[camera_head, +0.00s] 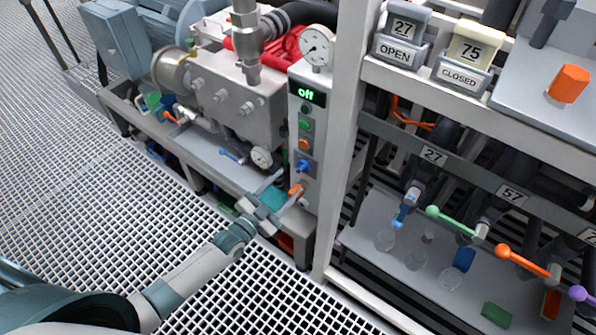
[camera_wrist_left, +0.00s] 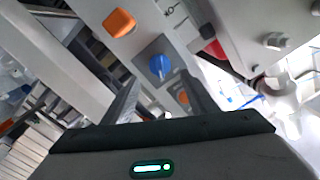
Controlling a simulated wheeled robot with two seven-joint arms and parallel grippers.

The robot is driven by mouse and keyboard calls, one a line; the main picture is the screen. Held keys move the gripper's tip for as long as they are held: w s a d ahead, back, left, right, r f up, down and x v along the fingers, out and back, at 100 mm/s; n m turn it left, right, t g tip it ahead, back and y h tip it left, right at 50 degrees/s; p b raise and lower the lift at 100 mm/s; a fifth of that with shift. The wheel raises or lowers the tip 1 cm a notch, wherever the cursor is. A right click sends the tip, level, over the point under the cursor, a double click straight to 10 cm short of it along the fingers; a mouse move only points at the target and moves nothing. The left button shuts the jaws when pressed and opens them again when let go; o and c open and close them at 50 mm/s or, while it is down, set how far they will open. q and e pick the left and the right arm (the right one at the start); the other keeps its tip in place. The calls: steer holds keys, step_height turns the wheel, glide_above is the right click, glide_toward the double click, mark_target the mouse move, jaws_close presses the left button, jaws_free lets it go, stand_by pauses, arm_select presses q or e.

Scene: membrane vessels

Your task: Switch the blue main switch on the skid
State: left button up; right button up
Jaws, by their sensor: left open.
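The blue main switch (camera_head: 303,166) is a small knob on the front of the grey control panel (camera_head: 312,190), below an orange knob and two green buttons. The panel's display (camera_head: 307,94) reads "off" in green. My left gripper (camera_head: 290,181) is open and empty, just below and in front of the blue switch. In the left wrist view, the blue switch (camera_wrist_left: 159,66) sits on a dark square plate, ahead of the gap between the open fingers (camera_wrist_left: 163,82). The fingers seem apart from the switch. My right gripper is not in view.
An orange knob (camera_head: 296,190) is on the panel close to the left gripper. A white frame post (camera_head: 345,130) stands right of the panel. A pressure gauge (camera_head: 317,46) is on top. Coloured valve levers (camera_head: 452,222) stick out at right. The grating floor is open at left.

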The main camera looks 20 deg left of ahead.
mark_target(300, 170)
arm_select(q)
steer(key=x, duration=0.5)
steer(key=shift+w, duration=0.1)
steer(key=shift+w+d, duration=0.25)
steer(key=shift+w, duration=0.3)
steer(key=c, duration=1)
